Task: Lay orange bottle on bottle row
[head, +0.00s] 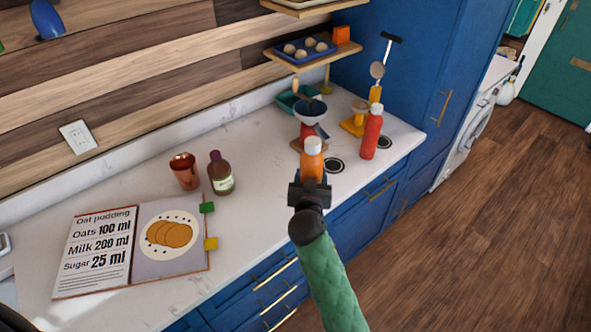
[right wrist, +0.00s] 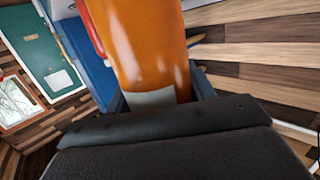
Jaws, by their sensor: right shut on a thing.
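The orange bottle (head: 312,160) with a pale cap is upright in my right gripper (head: 309,187), over the front part of the white counter. In the right wrist view the orange bottle (right wrist: 140,45) rises from between the jaws, with a pale band low on it. The head view does not clearly show whether its base touches the counter. Dark round spots with pale rims lie near the counter's front edge, one (head: 335,165) just right of the bottle and one (head: 384,142) farther right. My left gripper is not in view.
A funnel-like blue-rimmed bowl (head: 310,112) on a stand is behind the orange bottle. A shelf (head: 345,50) hangs above the back.

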